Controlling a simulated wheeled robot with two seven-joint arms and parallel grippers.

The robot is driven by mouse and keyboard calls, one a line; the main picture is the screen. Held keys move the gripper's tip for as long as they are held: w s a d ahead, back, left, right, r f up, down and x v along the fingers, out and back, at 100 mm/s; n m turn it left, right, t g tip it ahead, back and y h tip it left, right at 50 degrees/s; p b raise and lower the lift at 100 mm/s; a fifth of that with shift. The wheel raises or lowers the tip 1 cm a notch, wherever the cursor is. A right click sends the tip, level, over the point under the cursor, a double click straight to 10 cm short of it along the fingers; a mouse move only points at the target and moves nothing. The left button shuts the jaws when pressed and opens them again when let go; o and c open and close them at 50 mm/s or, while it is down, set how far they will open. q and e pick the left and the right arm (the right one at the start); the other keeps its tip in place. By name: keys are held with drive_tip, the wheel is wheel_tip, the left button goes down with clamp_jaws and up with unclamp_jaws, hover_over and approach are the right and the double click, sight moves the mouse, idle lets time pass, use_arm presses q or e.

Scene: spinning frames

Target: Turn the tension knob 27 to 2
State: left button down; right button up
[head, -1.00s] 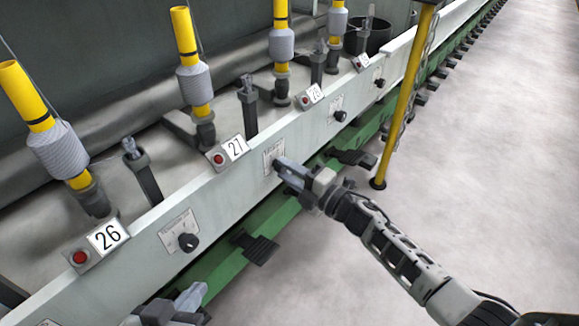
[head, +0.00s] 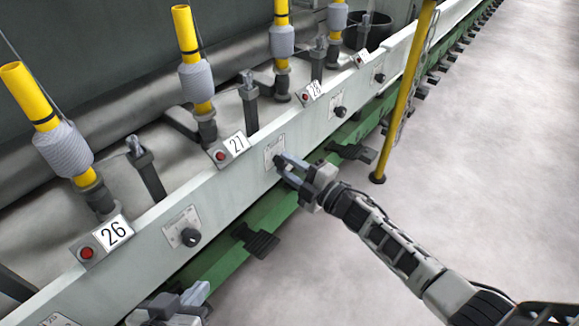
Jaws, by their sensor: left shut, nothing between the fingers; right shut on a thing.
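The number 27 plate (head: 237,144) stands on the top edge of the white rail. Below and right of it is the tension dial (head: 275,150) of station 27, a pale scale plate on the rail's front. Its knob is mostly hidden by my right gripper (head: 284,165), which comes in from the lower right. The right fingers are shut on the knob, and the pointer's setting cannot be read. My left gripper (head: 192,295) is low at the picture's bottom edge, shut and empty, in front of the rail and away from the knobs.
Knob 26 (head: 190,237) and knob 28 (head: 340,113) sit on the same rail (head: 225,203). Black pedals (head: 262,243) jut from the green beam below. A yellow post (head: 403,100) stands right of my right gripper. The grey floor at right is open.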

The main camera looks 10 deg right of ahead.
drive_tip(key=o, duration=1)
drive_tip(key=shift+c, duration=0.2)
drive_tip(key=p+v, duration=0.2)
drive_tip(key=v, duration=1.4)
